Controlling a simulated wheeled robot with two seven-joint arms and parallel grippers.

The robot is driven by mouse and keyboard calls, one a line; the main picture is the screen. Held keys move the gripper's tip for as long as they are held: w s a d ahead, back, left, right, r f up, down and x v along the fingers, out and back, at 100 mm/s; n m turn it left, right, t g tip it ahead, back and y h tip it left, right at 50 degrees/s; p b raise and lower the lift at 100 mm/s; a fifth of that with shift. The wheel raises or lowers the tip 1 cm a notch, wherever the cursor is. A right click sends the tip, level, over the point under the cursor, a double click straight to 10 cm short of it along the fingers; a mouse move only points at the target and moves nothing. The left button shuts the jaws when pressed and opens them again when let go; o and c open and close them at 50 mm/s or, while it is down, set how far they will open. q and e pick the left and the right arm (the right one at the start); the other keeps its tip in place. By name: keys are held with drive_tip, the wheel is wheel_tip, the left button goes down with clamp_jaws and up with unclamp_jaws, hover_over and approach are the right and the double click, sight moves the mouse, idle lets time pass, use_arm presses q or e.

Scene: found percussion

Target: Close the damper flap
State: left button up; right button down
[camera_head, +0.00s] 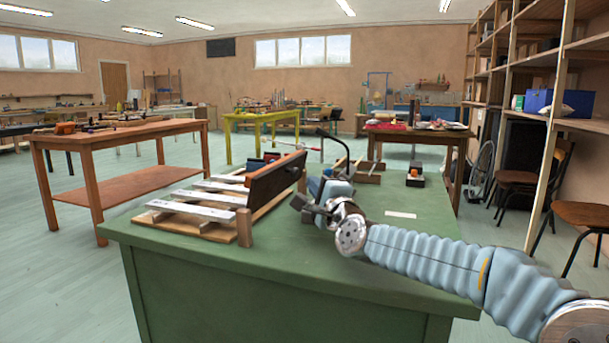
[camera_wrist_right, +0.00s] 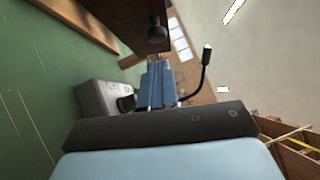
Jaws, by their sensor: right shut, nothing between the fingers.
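The damper flap (camera_head: 277,180) is a long dark brown board standing raised on edge along the right side of a wooden instrument with several pale metal bars (camera_head: 195,209). The flap leans up over its hinge side, and the bars lie uncovered to its left. My right gripper (camera_head: 303,205) is shut and empty, just to the right of the flap, low over the green table. A gap or contact between fingertips and flap cannot be told. In the right wrist view a brown wooden piece (camera_wrist_right: 80,22) shows at top left. My left gripper is not in view.
The green table (camera_head: 300,262) carries a white card (camera_head: 400,215), a small black and orange box (camera_head: 415,178) and a wooden frame behind the gripper. The front right tabletop is clear apart from my arm. Shelves (camera_head: 545,60) and chairs stand at right.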

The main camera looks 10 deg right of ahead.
sight(284, 179)
drive_tip(key=shift+w+a+r+p, duration=0.15)
drive_tip(key=shift+w+a+r, duration=0.1)
drive_tip(key=shift+w+a, duration=0.25)
drive_tip(key=shift+w+a+r+p, duration=0.15)
drive_tip(key=shift+w+a+r, duration=0.1)
drive_tip(key=shift+a, duration=0.4)
